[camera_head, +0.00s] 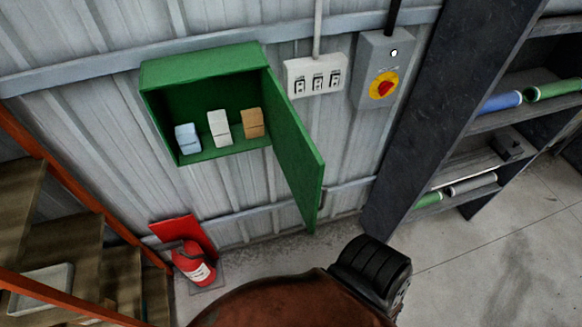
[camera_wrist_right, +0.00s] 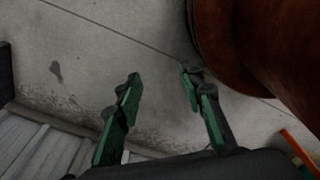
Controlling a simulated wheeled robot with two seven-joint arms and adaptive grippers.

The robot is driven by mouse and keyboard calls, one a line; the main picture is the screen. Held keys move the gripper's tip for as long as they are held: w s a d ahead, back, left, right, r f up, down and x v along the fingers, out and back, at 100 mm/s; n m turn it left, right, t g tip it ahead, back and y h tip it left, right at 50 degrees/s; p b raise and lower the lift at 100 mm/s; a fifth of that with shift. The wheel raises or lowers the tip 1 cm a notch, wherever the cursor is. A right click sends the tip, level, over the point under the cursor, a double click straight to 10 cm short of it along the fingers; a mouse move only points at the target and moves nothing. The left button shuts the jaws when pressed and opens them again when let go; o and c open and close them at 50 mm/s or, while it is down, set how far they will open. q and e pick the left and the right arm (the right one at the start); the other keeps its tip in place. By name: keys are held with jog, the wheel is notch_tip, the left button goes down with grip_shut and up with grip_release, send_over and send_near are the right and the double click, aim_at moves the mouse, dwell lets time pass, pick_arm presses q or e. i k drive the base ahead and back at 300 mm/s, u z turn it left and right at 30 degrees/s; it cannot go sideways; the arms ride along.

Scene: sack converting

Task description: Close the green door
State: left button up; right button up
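The green door (camera_head: 292,150) is hinged on the right side of a green wall cabinet (camera_head: 205,64) and stands wide open, swung out from the wall. Inside the cabinet stand a light blue block (camera_head: 187,138), a white block (camera_head: 219,128) and a tan block (camera_head: 252,123). My right gripper (camera_wrist_right: 158,82) shows in the right wrist view with its two green-padded fingers spread apart and nothing between them. It points over bare floor, and the door is not in that view. My left gripper is in neither view.
A switch panel (camera_head: 316,75) and a grey box with a red knob (camera_head: 382,84) are on the wall right of the door. A dark shelf rack (camera_head: 440,110) stands farther right. A fire extinguisher (camera_head: 192,264) and wooden stairs (camera_head: 75,250) are lower left.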

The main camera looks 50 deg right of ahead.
aim_at(303, 166)
jog(key=u, duration=1.95)
jog(key=k, duration=1.45)
jog(key=z, duration=2.05)
